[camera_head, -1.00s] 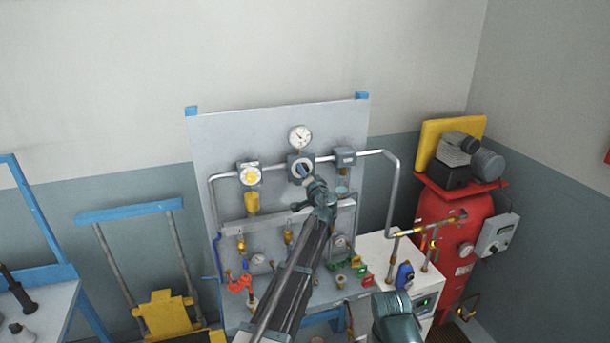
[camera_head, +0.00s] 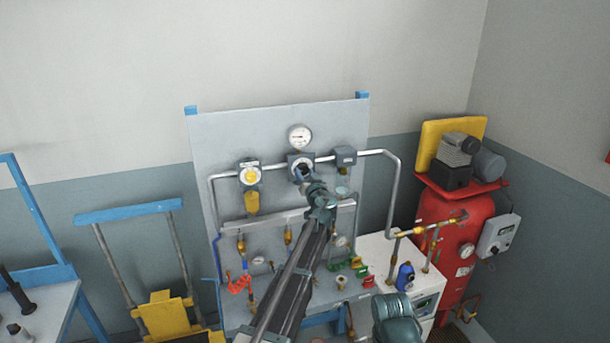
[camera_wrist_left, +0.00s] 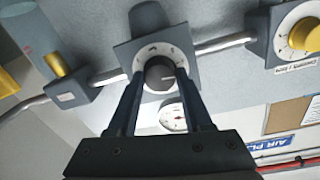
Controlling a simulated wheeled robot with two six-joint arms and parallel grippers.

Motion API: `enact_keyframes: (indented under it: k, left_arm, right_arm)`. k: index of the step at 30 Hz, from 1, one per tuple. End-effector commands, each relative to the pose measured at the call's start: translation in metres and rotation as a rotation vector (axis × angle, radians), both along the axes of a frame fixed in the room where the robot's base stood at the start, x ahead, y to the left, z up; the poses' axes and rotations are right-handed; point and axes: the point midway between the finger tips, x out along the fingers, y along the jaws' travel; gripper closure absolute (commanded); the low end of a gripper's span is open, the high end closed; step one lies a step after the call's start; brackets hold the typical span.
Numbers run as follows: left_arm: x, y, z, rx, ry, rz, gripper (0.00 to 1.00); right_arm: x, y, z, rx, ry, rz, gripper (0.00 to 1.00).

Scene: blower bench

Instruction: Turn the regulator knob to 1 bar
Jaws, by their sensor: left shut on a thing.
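The regulator (camera_head: 301,161) is a grey block with a white dial face on the upright panel. In the left wrist view its dark round knob (camera_wrist_left: 160,75) sits in the middle of the white scale. My left gripper (camera_wrist_left: 160,74) has its two fingers on either side of the knob and is shut on it. In the head view the left gripper (camera_head: 303,175) covers the knob. A round white pressure gauge (camera_head: 300,137) is just above the regulator; its reading is too small to tell. It shows partly in the left wrist view (camera_wrist_left: 173,117). My right gripper is out of view.
A yellow knob with a white dial (camera_head: 250,174) is left of the regulator, and a grey block (camera_head: 344,157) is right of it, on the same pipe (camera_head: 380,153). Red, green and brass valves sit lower on the bench. A red tank (camera_head: 462,250) stands at right.

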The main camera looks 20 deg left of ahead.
Motion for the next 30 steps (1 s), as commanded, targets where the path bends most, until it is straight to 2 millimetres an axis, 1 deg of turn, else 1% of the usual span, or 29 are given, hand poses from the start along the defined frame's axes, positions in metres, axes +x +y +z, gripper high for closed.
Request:
enact_keyframes:
  k: [6, 17, 18, 20, 21, 23, 30]
  left_arm:
    - [-0.0013, -0.0002, -0.0010, -0.028, -0.017, 0.001, 1.00]
    - [-0.0012, -0.0003, -0.0008, -0.030, -0.018, 0.001, 1.00]
    - [-0.0012, -0.0004, -0.0009, -0.030, -0.018, 0.001, 0.48]
    - [-0.0011, -0.0003, -0.0008, -0.029, -0.018, 0.001, 0.37]
    - [-0.0010, -0.0003, -0.0007, -0.029, -0.018, 0.001, 0.30]
    - [-0.0008, -0.0003, -0.0006, -0.028, -0.018, 0.001, 0.20]
    - [-0.0003, -0.0002, -0.0002, -0.027, -0.018, -0.001, 0.20]
  right_arm:
    - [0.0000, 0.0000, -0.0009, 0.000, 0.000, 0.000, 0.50]
    - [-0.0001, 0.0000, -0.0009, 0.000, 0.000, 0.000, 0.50]
    - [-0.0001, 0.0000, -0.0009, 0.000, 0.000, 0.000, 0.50]
    - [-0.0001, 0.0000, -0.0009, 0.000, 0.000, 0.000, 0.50]
    - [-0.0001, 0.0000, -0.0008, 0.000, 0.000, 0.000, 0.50]
    - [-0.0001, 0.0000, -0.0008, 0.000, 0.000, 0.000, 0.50]
    - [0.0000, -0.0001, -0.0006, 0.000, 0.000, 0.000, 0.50]
